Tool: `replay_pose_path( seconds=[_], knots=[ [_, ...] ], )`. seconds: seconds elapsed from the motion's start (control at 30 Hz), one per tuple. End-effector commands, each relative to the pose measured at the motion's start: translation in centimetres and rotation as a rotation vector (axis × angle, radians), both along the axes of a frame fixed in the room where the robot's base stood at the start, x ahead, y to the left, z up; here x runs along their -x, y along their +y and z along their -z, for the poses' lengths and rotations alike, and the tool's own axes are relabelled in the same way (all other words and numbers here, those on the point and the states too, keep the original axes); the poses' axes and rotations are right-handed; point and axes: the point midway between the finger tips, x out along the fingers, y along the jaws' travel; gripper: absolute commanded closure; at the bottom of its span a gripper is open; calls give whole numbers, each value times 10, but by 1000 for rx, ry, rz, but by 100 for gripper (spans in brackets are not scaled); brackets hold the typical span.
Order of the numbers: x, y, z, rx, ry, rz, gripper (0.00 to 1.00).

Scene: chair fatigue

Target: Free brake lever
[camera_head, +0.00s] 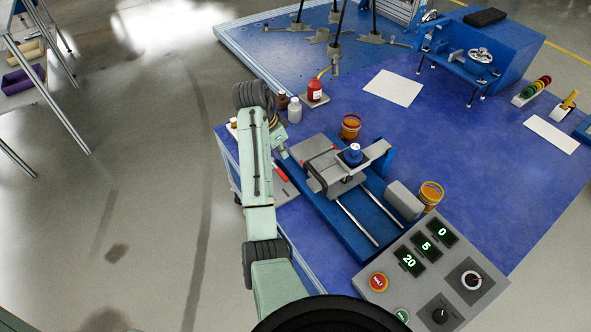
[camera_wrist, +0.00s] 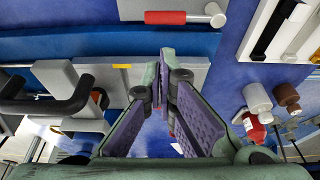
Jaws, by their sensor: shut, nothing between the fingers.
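A lever with a red grip and a pale metal end (camera_wrist: 180,17) shows at the top of the wrist view, lying across the picture. The same red grip appears in the head view (camera_head: 279,171) at the left side of the blue-based fixture. My gripper (camera_wrist: 163,85) is shut and empty, its fingertips pointing toward the lever with a clear gap in the picture. In the head view my gripper (camera_head: 283,152) is beside the fixture's left end, just behind the red grip, and partly hidden by my arm.
The fixture's grey clamp block (camera_head: 320,158) and rails stand right of my gripper. A white bottle (camera_head: 295,110), a red bottle (camera_head: 315,91) and an orange cup (camera_head: 350,127) stand behind it. A control panel (camera_head: 430,262) is at the front. The blue table's right side has free room.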

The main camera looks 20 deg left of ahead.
Motion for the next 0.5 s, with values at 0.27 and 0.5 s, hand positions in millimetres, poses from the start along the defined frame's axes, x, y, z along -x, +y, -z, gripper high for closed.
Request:
replay_pose_path(
  seconds=[0.27,0.5],
  knots=[
    [0,0,0,-1,-1,0,100],
    [-5,-5,22,0,1,1,100]
  ],
)
